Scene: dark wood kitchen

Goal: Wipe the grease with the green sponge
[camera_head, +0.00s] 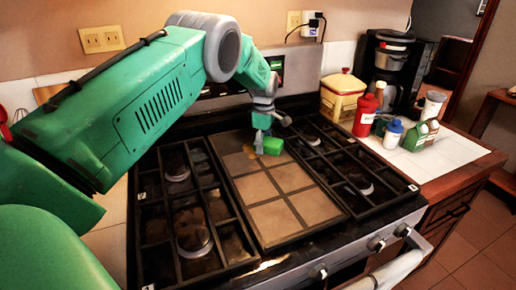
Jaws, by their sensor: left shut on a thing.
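The green sponge (273,146) is at the far part of the stove's tiled middle panel (281,219). My left gripper (262,135) is shut on the sponge from above and behind. The sponge appears to be at the panel surface, but I cannot tell if it is touching. A small orange-brown patch of grease (248,151) shows on the panel just left of the sponge. Part of the grease may be hidden by the gripper and sponge. My left arm comes in from the left and covers the back left of the stove. My right gripper is not in view.
Black burner grates (356,176) flank the panel. On the right counter stand a yellow canister (342,97), a red bottle (366,115), several smaller containers and a coffee maker (388,62). The oven handle (388,272) is at the front. The panel's near part is clear.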

